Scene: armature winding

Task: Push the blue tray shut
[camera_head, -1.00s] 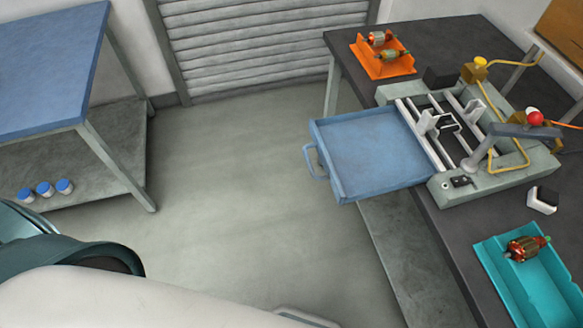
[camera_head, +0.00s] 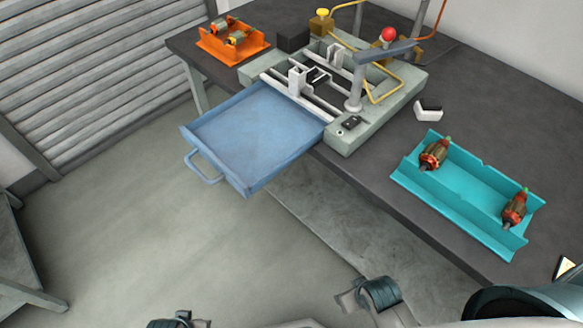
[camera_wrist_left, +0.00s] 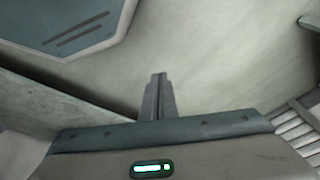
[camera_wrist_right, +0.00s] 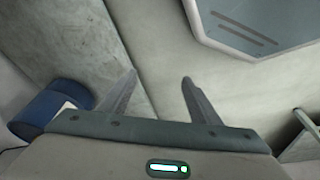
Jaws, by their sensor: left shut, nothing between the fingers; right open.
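The blue tray (camera_head: 258,130) is pulled out from the front of the grey-green winding machine (camera_head: 372,130) and hangs past the table edge. It looks empty, and its handle (camera_head: 205,168) faces lower left. My left gripper (camera_wrist_left: 158,98) is shut and empty, with bare floor beyond it in the left wrist view. My right gripper (camera_wrist_right: 159,78) is open and empty, its fingers apart over floor and a grey surface. Neither wrist view shows the tray. In the head view, dark parts of my arms show at the bottom edge, well apart from the tray.
On the dark table (camera_head: 375,190) stand an orange holder (camera_head: 262,46) and a teal holder (camera_head: 468,188), each with two armatures. A black block (camera_head: 292,38) and a black-and-white piece (camera_head: 428,111) sit near the machine. A blue cylinder (camera_wrist_right: 48,107) shows in the right wrist view. Floor before the tray is clear.

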